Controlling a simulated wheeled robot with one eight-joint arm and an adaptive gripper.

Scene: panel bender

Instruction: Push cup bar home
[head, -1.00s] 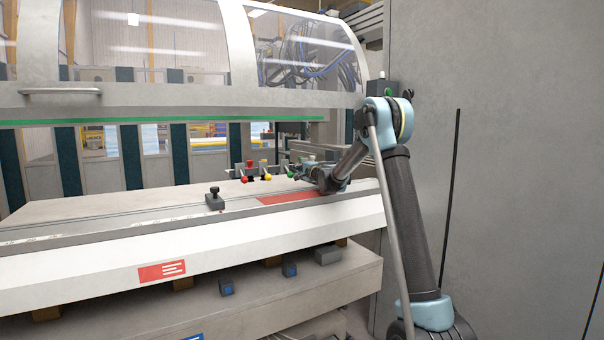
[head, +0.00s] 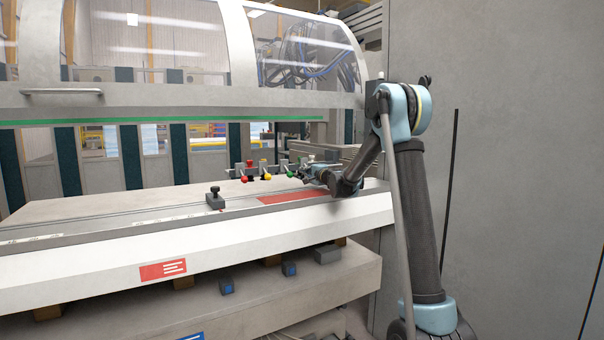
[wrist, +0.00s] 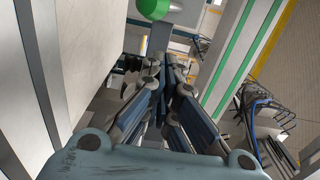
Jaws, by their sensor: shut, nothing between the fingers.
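The cup bar (head: 236,172) stands across the far side of the machine bed, with small red, yellow and green cups or knobs along it. My gripper (head: 304,175) is at its right end, low over the bed, beside the green piece (head: 291,174). In the wrist view my gripper (wrist: 168,62) is shut and empty, and a green round piece (wrist: 153,8) shows just beyond the fingertips. I cannot tell whether the fingertips touch the bar. My gripper and wrist partly hide the bar's right end.
A red strip (head: 290,197) lies on the bed (head: 110,225) below my wrist. A dark clamp block (head: 215,198) stands on the bed to the left. The raised clear hood (head: 160,40) and its green-edged beam (head: 170,121) are above. A grey wall (head: 520,150) stands at the right.

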